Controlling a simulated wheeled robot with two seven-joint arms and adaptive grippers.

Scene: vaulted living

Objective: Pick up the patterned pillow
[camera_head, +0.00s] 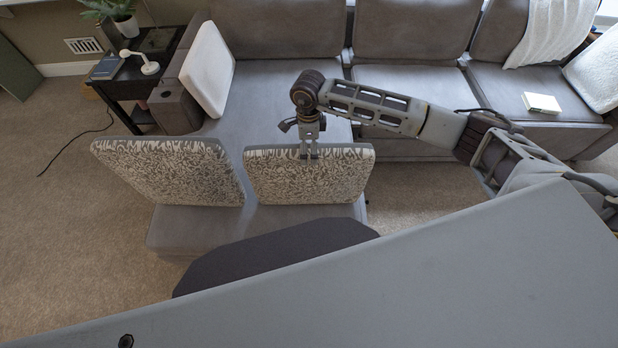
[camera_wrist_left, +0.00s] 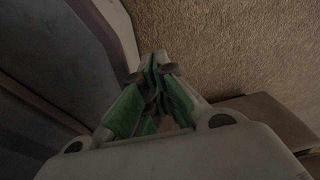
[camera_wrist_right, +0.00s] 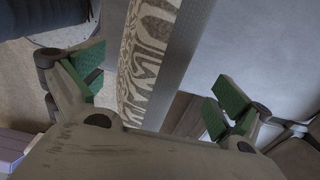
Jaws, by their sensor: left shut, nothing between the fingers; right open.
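Two patterned pillows stand on the grey sofa seat in the head view, a left one (camera_head: 170,172) and a right one (camera_head: 300,178). Both have a cream and grey leafy print. My right gripper (camera_head: 308,153) points down at the top edge of the right pillow. In the right wrist view the open fingers (camera_wrist_right: 157,88) lie on either side of a patterned pillow (camera_wrist_right: 150,45), with gaps to it; its lower part is hidden. My left gripper (camera_wrist_left: 154,68) is shut and empty in the left wrist view, above carpet, and is not visible in the head view.
The grey sofa (camera_head: 250,103) runs along the back, with a white pillow (camera_head: 207,70) at its left arm. A dark side table (camera_head: 133,78) holds a plant and a white lamp. A book (camera_head: 541,103) lies on the right seat. Carpet is open at left.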

